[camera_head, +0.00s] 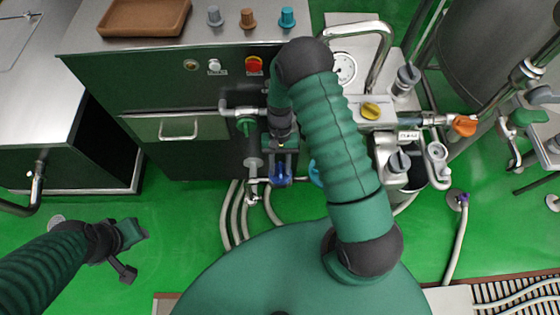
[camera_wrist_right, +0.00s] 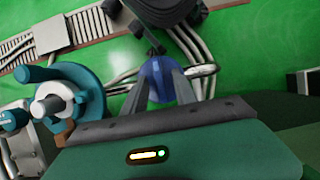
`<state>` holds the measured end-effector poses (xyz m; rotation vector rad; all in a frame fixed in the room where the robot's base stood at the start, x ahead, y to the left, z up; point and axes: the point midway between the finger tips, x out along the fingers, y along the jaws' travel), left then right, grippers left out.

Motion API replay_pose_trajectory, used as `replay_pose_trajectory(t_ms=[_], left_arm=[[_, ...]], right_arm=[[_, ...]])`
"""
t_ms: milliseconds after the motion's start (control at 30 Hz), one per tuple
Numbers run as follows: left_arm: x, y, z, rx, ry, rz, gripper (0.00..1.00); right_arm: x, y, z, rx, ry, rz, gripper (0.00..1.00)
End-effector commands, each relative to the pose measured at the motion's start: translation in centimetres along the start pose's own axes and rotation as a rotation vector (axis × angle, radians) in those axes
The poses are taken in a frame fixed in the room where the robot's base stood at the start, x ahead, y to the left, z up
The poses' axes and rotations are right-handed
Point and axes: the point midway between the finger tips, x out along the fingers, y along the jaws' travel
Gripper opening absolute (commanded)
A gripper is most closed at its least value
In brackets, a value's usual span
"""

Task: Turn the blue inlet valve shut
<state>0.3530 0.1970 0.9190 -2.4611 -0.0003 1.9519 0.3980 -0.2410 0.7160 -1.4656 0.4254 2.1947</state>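The blue inlet valve (camera_head: 280,174) sits low at the front of the machine in the head view. Its blue handle (camera_wrist_right: 158,76) also shows in the right wrist view. My right gripper (camera_head: 281,158) reaches down to it from above. In the wrist view the two grey fingers of my right gripper (camera_wrist_right: 160,84) stand on either side of the handle. The handle fills the space between them, and I cannot tell whether the fingers press on it. My left gripper (camera_head: 134,250) is empty above the green floor at the lower left, its fingers apart.
A teal round part (camera_wrist_right: 68,95) stands close to the left of my right gripper in the wrist view. Pale hoses (camera_head: 238,215) run along the floor. The green floor (camera_head: 170,205) at left is clear.

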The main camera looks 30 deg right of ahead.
Motion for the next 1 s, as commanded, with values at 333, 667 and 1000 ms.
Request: replay_pose_trajectory(t_ms=[333,667,1000], left_arm=[[-0.3,0.0,-0.1,0.000,0.000,0.000,0.36],[-0.5,0.0,-0.1,0.000,0.000,0.000,0.36],[-0.5,0.0,-0.1,0.000,0.000,0.000,0.36]], right_arm=[[-7.4,-0.1,-0.2,-0.001,0.007,-0.003,0.34],[-15.5,0.0,-0.2,0.000,0.003,-0.001,0.34],[-16.7,0.0,-0.2,0.001,0.000,0.000,0.34]])
